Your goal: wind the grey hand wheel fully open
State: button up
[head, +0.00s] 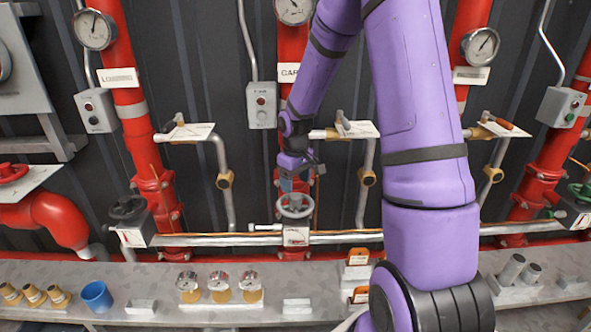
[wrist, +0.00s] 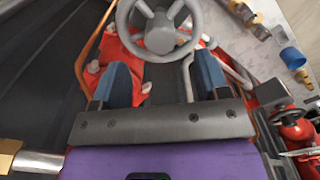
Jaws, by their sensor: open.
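The grey hand wheel (head: 295,204) sits on the middle red pipe, above a small white label plate. In the wrist view the wheel (wrist: 160,24) shows at the top, its rim cut off by the frame edge, with spokes and a round hub visible. My gripper (head: 293,183) is just above the wheel in the head view. In the wrist view my gripper (wrist: 163,80) has its two blue fingers wide apart, with nothing between them. The wheel lies beyond the fingertips, and the rim appears apart from them.
A darker hand wheel (head: 127,208) stands left and a green one (head: 580,192) right. A horizontal pipe (head: 215,240) runs behind the shelf (head: 75,278). The shelf holds a blue cup (head: 97,296), brass fittings (head: 34,295) and silver-topped pieces (head: 220,284). Thin orange tubing borders the wheel.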

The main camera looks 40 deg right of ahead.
aim_at(296, 196)
jog(key=shift+f, duration=2.95)
